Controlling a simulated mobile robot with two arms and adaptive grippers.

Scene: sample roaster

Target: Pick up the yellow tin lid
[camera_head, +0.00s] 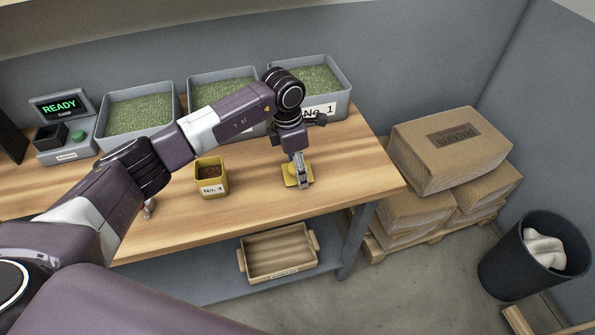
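The yellow tin lid (289,181) lies flat on the wooden bench top, near the front edge and right of the middle. My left gripper (302,182) points straight down over it, with its fingertips at the lid and covering its middle. I cannot tell whether the fingers are apart or closed on a part of the lid. A square yellow tin (212,184) labelled No. 4 stands open to the left, with brown contents inside. My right gripper is not in view.
Bins of green beans (141,112) line the back of the bench (255,206); the right one is labelled No. 1. A device reading READY (62,106) stands at the left. A wooden tray (278,254) sits on the lower shelf. Cardboard boxes (452,150) and a bin (533,255) stand right.

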